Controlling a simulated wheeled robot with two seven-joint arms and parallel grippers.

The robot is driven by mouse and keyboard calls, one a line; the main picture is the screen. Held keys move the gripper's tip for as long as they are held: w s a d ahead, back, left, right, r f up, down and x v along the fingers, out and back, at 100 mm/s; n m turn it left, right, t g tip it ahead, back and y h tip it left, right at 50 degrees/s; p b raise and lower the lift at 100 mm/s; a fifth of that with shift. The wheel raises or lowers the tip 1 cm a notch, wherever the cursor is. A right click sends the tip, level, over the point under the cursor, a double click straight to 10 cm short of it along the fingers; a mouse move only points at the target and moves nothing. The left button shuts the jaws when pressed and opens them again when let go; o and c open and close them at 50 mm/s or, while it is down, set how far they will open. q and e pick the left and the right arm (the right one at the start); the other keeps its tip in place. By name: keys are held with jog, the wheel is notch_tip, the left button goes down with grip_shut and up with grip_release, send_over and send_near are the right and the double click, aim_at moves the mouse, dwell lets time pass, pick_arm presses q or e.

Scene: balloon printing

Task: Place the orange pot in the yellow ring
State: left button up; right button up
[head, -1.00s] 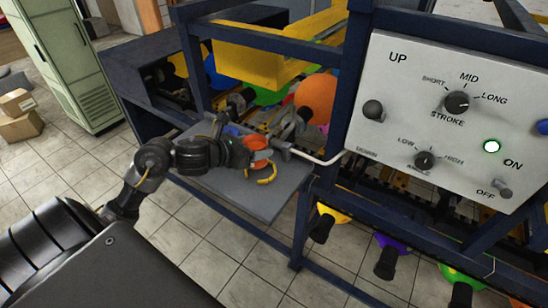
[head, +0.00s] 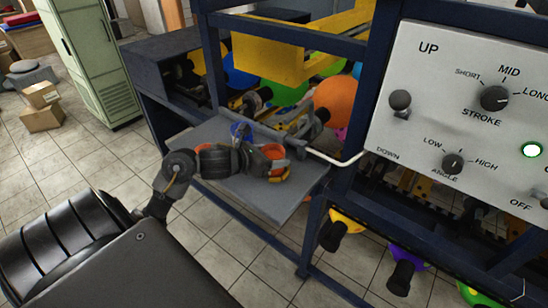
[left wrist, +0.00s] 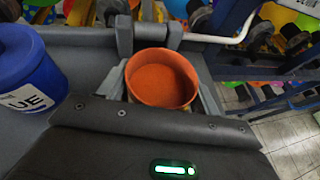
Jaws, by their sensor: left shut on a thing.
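The orange pot (head: 271,151) is at the right part of the grey shelf in the head view. It shows from above, open and empty-looking, in the left wrist view (left wrist: 160,80). My left gripper (head: 277,162) is shut on the pot, with a finger on each side of it. The yellow ring (head: 283,175) shows only as a small yellow-orange piece at the gripper's front, mostly hidden. I cannot tell whether the pot touches the ring. My right gripper is not in view.
A blue pot (head: 240,131) stands behind my left wrist; it is large at left in the left wrist view (left wrist: 28,72). The grey shelf (head: 225,187) has bare room in front. A dark blue frame and white control panel (head: 460,120) stand at right.

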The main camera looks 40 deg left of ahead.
pick_arm(q)
jog(key=shift+w+f+b, duration=0.2)
jog(key=shift+f+b, duration=0.1)
jog(key=shift+b, duration=0.05)
jog(key=o, duration=0.8)
jog(key=shift+r, duration=0.1)
jog(key=o, duration=0.3)
jog(key=shift+s, duration=0.1)
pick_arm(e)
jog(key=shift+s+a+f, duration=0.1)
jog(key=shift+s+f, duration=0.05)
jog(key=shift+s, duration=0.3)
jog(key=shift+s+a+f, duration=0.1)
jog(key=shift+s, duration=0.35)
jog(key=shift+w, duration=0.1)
pick_arm(q)
jog(key=shift+r+p, duration=0.25)
jog(key=shift+p, duration=0.1)
jog(key=shift+v, duration=5.95)
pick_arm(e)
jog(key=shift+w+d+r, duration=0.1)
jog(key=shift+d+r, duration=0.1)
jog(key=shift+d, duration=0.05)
